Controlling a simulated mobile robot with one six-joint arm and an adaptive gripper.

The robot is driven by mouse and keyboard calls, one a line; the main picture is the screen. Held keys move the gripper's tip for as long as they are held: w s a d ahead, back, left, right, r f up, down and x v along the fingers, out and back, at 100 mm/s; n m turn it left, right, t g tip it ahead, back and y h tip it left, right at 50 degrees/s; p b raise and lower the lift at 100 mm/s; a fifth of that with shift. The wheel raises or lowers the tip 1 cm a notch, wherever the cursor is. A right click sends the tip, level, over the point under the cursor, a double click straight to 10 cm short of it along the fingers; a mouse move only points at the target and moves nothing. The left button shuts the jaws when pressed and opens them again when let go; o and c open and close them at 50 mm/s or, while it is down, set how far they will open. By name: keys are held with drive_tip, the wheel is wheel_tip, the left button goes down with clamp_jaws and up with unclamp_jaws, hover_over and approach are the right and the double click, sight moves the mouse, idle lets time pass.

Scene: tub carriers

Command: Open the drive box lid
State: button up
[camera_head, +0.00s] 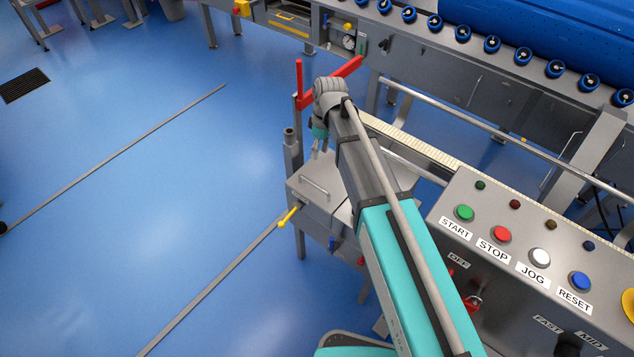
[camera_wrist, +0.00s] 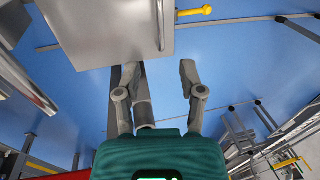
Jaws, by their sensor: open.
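The drive box lid (camera_head: 309,200) is a grey metal plate with a bar handle (camera_head: 314,187), lying flat on the box below my arm and looking closed. In the wrist view the lid (camera_wrist: 105,30) fills the upper left, and its handle (camera_wrist: 161,25) runs along its right part. My gripper (camera_wrist: 160,68) is open and empty, its two fingers apart just below the lid's edge in that picture and not touching the handle. In the head view my gripper (camera_head: 319,143) is above the back of the box, small and partly hidden by the arm.
A control panel (camera_head: 535,255) is at right, a roller conveyor (camera_head: 460,75) behind.

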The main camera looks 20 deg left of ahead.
drive_tip(key=b, duration=1.1)
hover_over(315, 180)
drive_tip(key=s+d, duration=0.1)
drive_tip(key=s, duration=0.3)
drive_tip(key=shift+d+f, duration=0.1)
drive_tip(key=shift+f, duration=5.85)
clamp_jaws()
